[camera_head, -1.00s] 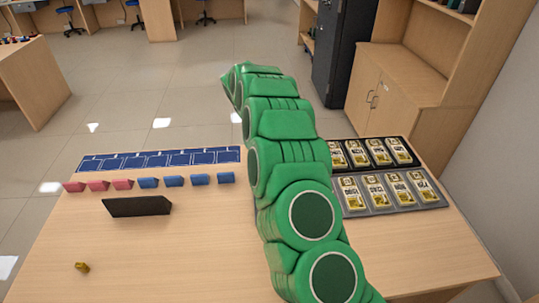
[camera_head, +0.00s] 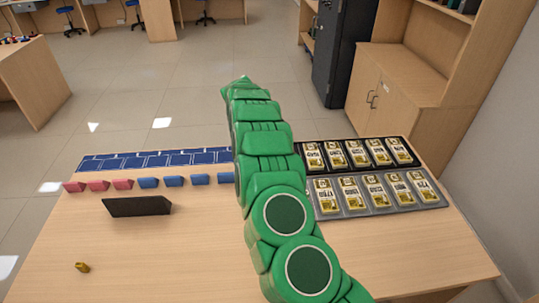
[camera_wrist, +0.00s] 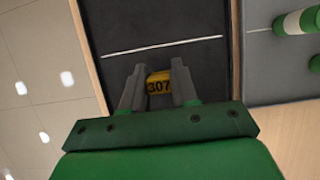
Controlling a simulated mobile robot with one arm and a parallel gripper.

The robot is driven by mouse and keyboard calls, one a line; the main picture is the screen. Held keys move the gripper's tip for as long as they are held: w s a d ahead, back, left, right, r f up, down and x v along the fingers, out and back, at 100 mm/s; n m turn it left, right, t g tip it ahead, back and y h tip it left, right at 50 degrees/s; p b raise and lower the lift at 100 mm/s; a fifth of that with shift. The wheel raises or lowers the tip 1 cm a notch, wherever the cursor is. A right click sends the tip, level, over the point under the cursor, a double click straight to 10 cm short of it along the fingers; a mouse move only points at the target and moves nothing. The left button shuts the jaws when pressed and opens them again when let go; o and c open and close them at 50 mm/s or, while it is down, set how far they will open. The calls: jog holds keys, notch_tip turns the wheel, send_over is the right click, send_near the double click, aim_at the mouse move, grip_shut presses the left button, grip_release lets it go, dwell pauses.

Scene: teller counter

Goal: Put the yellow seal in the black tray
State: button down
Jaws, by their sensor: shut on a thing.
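My gripper (camera_wrist: 159,92) shows in the wrist view, its two grey fingers shut on the yellow seal (camera_wrist: 159,83) marked 307. Beneath and behind them lies the black tray (camera_wrist: 150,20), with a thin white line across its bare dark floor. I cannot tell whether the seal touches the tray or hangs above it. In the head view the black tray (camera_head: 416,163) is at the back right of the counter, with gold bars on its visible part. My green arm hides its left part, the gripper and the held seal there.
A grey tray (camera_head: 440,203) with several gold bars lies in front of the black one. Green and white cylinders (camera_wrist: 300,22) lie on grey in the wrist view. A dark block (camera_head: 138,207), blue mat (camera_head: 150,160), and small yellow piece (camera_head: 82,267) are at left.

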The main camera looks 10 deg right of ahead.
jog(key=shift+f, duration=1.55)
jog(key=shift+f, duration=0.15)
jog(key=c, duration=0.9)
grip_release()
jog(key=shift+o, duration=0.2)
